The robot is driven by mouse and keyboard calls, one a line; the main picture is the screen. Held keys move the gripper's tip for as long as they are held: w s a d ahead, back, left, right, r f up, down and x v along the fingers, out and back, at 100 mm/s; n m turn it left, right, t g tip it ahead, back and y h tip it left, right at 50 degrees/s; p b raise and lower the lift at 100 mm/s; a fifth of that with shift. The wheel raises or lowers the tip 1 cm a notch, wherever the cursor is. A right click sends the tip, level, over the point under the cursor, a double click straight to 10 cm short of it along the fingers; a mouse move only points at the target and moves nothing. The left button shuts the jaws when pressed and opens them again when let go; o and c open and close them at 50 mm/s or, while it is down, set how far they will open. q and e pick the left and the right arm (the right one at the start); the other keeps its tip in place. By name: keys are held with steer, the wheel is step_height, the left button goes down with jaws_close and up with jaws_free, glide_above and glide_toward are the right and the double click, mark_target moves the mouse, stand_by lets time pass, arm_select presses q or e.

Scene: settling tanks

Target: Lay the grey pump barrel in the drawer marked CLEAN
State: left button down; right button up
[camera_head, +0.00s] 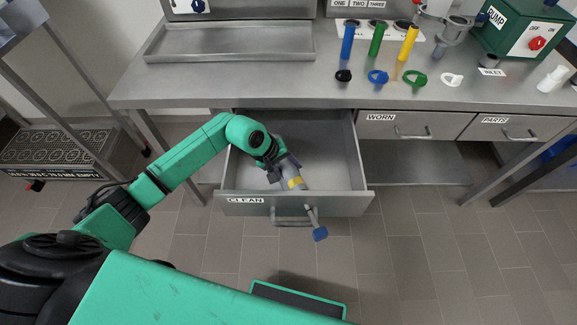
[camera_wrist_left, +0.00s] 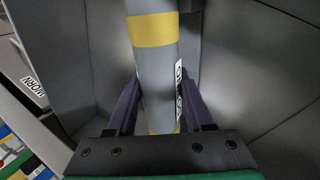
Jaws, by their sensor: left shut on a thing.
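The grey pump barrel (camera_head: 299,187) has yellow bands and a thin rod with a blue end. My left gripper (camera_head: 281,166) is shut on it, over the open drawer marked CLEAN (camera_head: 342,204). In the head view the rod end crosses the drawer's front, with the blue tip in front of the handle. I cannot tell whether the barrel touches the drawer. In the left wrist view the barrel (camera_wrist_left: 162,65) runs between the purple fingers of my left gripper (camera_wrist_left: 160,92), and a white label shows on its side. My right gripper is out of view.
The drawers marked WORN (camera_head: 380,130) and PARTS (camera_head: 545,129) are shut. The grey bench (camera_head: 250,84) above holds a metal tray (camera_head: 230,45), coloured cylinders, several rings and a green pump box (camera_head: 500,35). The drawer's inside looks otherwise empty.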

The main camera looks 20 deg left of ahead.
arm_select(q)
steer(key=shift+f, duration=0.15)
steer(key=shift+c, duration=1.4)
jaws_free()
steer(key=shift+r, duration=0.35)
steer(key=b+v, duration=0.1)
steer(key=v, duration=1)
steer(key=shift+s+r+b, duration=0.15)
steer(key=shift+r+b, duration=0.15)
steer(key=shift+b, duration=0.05)
steer(key=shift+a, duration=0.15)
